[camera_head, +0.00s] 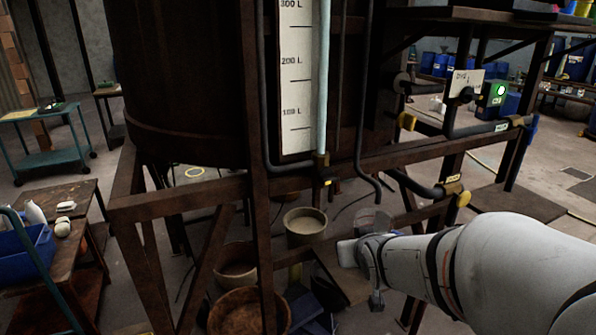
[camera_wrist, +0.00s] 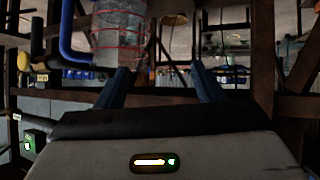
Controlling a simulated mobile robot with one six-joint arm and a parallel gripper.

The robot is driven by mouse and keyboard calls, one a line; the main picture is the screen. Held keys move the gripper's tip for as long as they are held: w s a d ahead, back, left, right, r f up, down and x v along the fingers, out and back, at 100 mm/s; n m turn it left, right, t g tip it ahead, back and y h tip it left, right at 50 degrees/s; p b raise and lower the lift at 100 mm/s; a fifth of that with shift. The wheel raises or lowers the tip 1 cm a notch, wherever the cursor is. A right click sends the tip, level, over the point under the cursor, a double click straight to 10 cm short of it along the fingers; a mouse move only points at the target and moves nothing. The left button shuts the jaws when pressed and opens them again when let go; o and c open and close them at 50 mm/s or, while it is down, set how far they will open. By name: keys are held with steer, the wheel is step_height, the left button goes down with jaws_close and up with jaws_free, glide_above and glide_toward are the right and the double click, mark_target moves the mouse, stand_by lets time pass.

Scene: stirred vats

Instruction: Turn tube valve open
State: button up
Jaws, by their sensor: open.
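The clear sight tube (camera_head: 323,75) runs down beside the white litre scale (camera_head: 297,80) on the vat. A brass-coloured valve (camera_head: 320,165) sits at its foot, with a small yellow tag (camera_head: 327,183) below it. The set of its handle is too small to tell. My gripper (camera_head: 350,252) is below and to the right of this valve, apart from it. In the wrist view my gripper (camera_wrist: 162,76) has its two fingers spread. I see nothing held between them. I cannot make out the tube valve in the wrist view.
The dark vat (camera_head: 185,75) stands on a wooden frame (camera_head: 180,200). A bucket (camera_head: 305,226) stands below the tube. In the wrist view, a clear red-lined object (camera_wrist: 120,35) shows beyond the fingers.

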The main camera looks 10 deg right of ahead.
mark_target(332, 183)
steer(key=w+a+r+n+t+y, duration=0.1)
steer(key=w+r+t+y, duration=0.1)
steer(key=w+r+t, duration=0.1)
steer(key=w+a+r+n+t+y+p, duration=0.1)
steer(key=w+a+r+t+y, duration=0.1)
steer(key=w+r+t+y, duration=0.1)
steer(key=w+a+r+n+t+y, duration=0.1)
steer(key=w+r+t+y, duration=0.2)
steer(key=w+r+t, duration=0.1)
steer(key=shift+w+a+r+p, duration=0.15)
steer(key=shift+w+r+p, duration=0.15)
steer(key=shift+w, duration=0.35)
steer(key=shift+c, duration=0.4)
steer(key=c, duration=0.9)
steer(key=shift+f+b, duration=0.2)
steer(key=shift+b, duration=0.2)
